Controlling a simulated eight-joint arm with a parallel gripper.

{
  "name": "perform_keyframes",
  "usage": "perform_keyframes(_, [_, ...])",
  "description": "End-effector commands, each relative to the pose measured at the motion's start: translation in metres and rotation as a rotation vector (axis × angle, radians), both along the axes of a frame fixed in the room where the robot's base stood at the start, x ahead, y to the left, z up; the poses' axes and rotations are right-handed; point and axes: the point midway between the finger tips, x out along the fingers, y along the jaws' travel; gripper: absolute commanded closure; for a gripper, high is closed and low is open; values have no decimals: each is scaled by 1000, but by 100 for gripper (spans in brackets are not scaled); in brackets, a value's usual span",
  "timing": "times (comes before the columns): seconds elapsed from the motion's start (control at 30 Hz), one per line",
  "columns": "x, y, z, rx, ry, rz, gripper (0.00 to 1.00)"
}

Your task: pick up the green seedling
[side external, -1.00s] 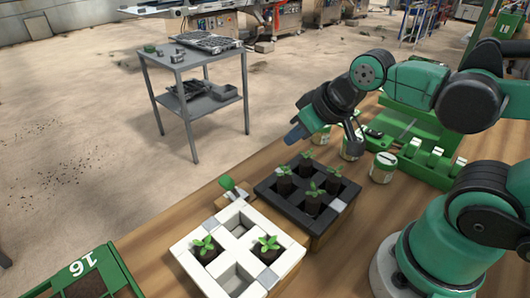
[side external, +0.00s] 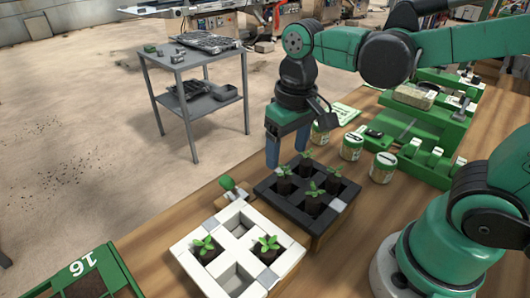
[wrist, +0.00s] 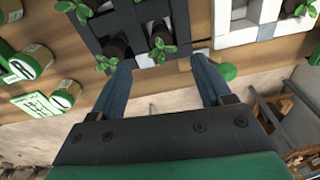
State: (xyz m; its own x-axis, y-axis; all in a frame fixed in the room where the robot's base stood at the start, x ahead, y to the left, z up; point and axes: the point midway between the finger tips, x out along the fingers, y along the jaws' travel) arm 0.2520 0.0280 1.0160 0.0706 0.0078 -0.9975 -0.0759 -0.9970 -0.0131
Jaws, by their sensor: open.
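Several green seedlings in dark soil plugs (side external: 284,186) stand in the black tray (side external: 319,229). Two more, a left one (side external: 207,246) and a right one (side external: 268,245), stand in the white tray (side external: 190,265), whose other two cells look empty. My gripper (side external: 287,158) is open and empty, pointing down over the far left edge of the black tray. In the wrist view, my gripper (wrist: 160,63) has its blue fingers apart. One black-tray seedling (wrist: 161,46) shows just beyond the gap, and another (wrist: 106,62) is by the left fingertip.
A green knob (side external: 227,183) on a wooden block stands beside both trays. Labelled jars (side external: 383,168) and a green rack (side external: 425,160) are right of the black tray. A grey cart (side external: 195,85) stands beyond the bench.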

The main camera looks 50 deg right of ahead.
Motion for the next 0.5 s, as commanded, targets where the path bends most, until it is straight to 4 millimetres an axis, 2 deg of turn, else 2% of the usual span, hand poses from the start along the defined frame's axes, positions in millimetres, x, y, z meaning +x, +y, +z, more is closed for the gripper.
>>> perform_keyframes(0.17, [0,4,-5,-8,73,-11,29])
perform_keyframes(0.5, [0,4,-42,-7,72,-10,29])
